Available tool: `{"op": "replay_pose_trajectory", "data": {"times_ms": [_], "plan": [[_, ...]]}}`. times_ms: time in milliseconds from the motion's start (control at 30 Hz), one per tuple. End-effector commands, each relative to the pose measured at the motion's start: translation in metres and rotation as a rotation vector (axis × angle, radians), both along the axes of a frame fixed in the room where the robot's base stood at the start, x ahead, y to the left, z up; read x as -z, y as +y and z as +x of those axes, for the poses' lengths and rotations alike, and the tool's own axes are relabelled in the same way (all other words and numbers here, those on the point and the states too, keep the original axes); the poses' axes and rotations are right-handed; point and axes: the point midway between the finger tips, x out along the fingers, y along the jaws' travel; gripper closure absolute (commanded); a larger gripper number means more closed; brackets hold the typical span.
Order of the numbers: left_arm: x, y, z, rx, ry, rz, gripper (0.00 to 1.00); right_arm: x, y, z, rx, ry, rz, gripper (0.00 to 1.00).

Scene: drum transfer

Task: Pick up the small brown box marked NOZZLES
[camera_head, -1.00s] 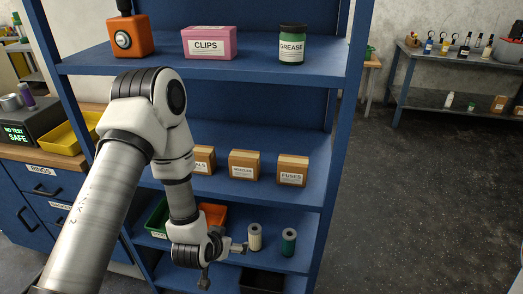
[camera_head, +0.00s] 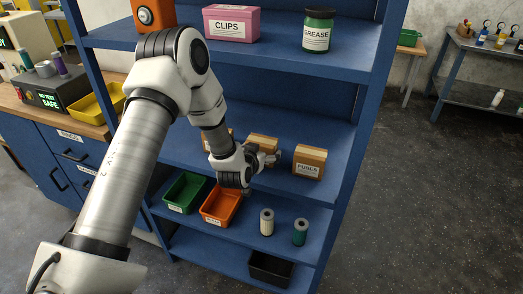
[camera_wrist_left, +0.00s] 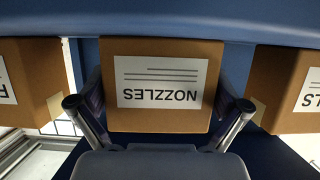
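The small brown NOZZLES box (camera_head: 264,142) stands on the middle shelf, its front partly hidden by my left gripper (camera_head: 266,158) in the head view. In the left wrist view the NOZZLES box (camera_wrist_left: 160,118) fills the centre, its white label upside down. My left gripper's two fingers stand one on each side of the box, spread about as wide as it. They look open; firm contact with its sides does not show. The box rests on the shelf. My right gripper is not in view.
A brown FUSES box (camera_head: 309,162) stands to the right, and another brown box (camera_wrist_left: 290,90) is close on the other side. The shelf above (camera_head: 260,54) holds CLIPS and GREASE. Green (camera_head: 185,193) and orange (camera_head: 221,206) bins and two small cylinders stand below.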

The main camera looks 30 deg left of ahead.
Motion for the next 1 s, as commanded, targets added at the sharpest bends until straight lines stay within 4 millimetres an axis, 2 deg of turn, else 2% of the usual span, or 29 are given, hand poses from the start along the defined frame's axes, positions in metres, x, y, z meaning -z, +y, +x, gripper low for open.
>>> {"op": "replay_pose_trajectory", "data": {"times_ms": [33, 133, 533, 667, 800, 833, 1000], "plan": [[0.0, 0.0, 0.0, 0.0, 0.0, 0.0, 0.18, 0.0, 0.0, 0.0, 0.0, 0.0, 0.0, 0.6], [0.0, 0.0, 0.0, 0.0, 0.0, 0.0, 0.52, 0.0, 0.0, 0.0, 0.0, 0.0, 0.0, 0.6], [-0.004, 0.0, 0.0, 0.0, 0.0, 0.0, 0.52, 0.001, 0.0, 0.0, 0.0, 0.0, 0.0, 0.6], [-0.015, 0.0, 0.0, 0.001, -0.002, 0.0, 0.52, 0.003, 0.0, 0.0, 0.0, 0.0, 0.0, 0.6], [-0.034, 0.0, 0.0, 0.0, -0.004, 0.0, 0.52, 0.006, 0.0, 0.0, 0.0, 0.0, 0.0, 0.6], [-0.037, 0.0, -0.002, -0.001, -0.002, -0.001, 0.52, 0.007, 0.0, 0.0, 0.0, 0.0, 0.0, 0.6], [-0.038, 0.012, -0.039, -0.005, 0.0, -0.007, 0.52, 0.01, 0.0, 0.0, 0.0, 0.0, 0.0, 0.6]]}}
